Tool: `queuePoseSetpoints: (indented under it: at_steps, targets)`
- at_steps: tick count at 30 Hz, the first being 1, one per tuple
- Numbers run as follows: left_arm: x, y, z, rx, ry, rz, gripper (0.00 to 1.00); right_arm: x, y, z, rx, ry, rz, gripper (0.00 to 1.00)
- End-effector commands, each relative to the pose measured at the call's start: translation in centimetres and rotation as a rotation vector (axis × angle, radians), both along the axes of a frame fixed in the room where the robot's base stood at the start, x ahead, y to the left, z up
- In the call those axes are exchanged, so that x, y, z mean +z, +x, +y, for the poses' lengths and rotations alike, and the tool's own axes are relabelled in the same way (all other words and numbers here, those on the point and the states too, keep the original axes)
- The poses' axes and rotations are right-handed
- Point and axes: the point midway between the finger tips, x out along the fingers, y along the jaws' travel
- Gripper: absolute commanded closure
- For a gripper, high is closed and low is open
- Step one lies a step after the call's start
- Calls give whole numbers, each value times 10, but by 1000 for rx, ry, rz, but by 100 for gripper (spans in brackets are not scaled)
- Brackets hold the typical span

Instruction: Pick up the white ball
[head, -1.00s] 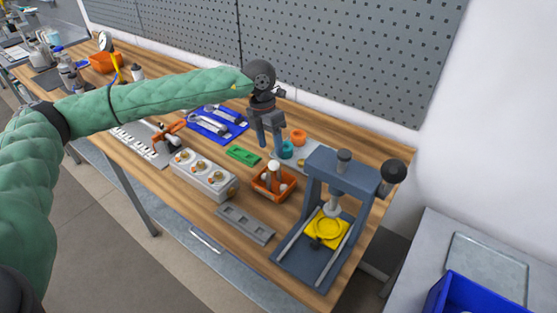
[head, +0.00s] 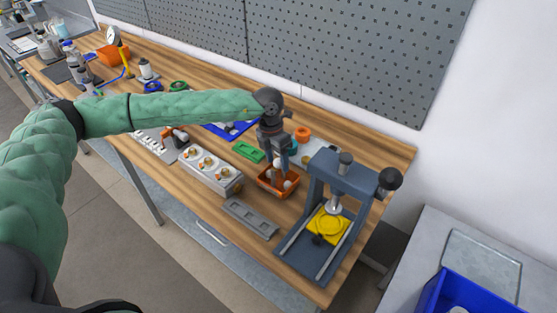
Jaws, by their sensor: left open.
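An orange box (head: 264,184) sits on the wooden bench, left of the press. White balls show in it: one (head: 278,164) at its back and another (head: 287,184) nearer its front right. My left gripper (head: 277,158) points down over the box with its fingers apart, around or just above the back ball. I cannot tell whether the fingers touch it. The gripper hides part of the box's far side. My right gripper is not in view.
A grey-blue press (head: 345,180) with a yellow plate (head: 328,226) stands close right of the box. A grey slotted block (head: 250,217) lies in front, a white block with knobs (head: 210,170) to the left, and a green piece (head: 248,152) behind left.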

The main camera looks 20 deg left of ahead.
Motion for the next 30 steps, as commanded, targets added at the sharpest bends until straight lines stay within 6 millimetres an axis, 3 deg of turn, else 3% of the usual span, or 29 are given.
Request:
queuePoseSetpoints:
  at_steps: [8, 15, 30]
  targets:
    - [-2, 0, 0, 0, 0, 0, 44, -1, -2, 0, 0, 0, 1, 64]
    - [-2, 0, 0, 0, 0, 0, 91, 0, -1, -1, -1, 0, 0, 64]
    - [3, 1, 0, 1, -1, -2, 96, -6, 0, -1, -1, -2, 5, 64]
